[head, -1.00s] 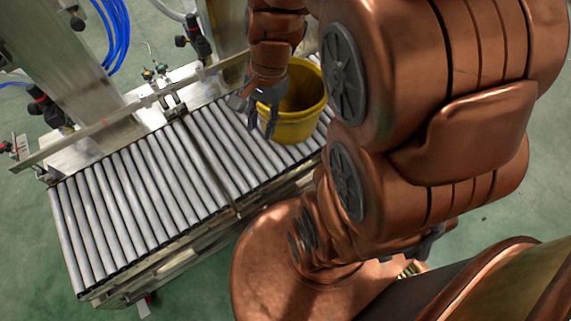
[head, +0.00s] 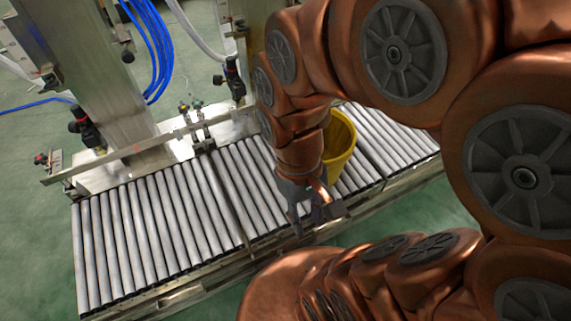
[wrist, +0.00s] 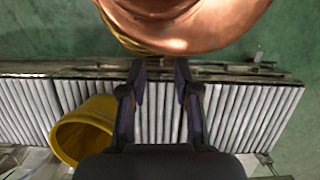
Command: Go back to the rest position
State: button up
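My gripper (head: 316,216) hangs over the front edge of the roller conveyor, in front of the yellow bucket (head: 339,142). In the wrist view my gripper (wrist: 160,75) has its two dark fingers apart, with only rollers and the conveyor's edge showing between them. It is open and empty. The yellow bucket also shows in the wrist view (wrist: 70,141), to the left of the fingers and apart from them. It stands on the conveyor, partly hidden by my arm in the head view.
The roller conveyor (head: 160,235) runs across the view, with bare rollers left of the bucket. A metal side rail (head: 130,152), posts and blue hoses (head: 158,50) stand behind it. Green floor (head: 30,240) is open at the left.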

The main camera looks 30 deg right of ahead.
notch_tip(320, 180, up, 29)
jog(key=t+p, duration=0.1)
jog(key=p, duration=2.6)
jog(key=shift+w+t, duration=0.25)
jog(key=shift+t, duration=0.05)
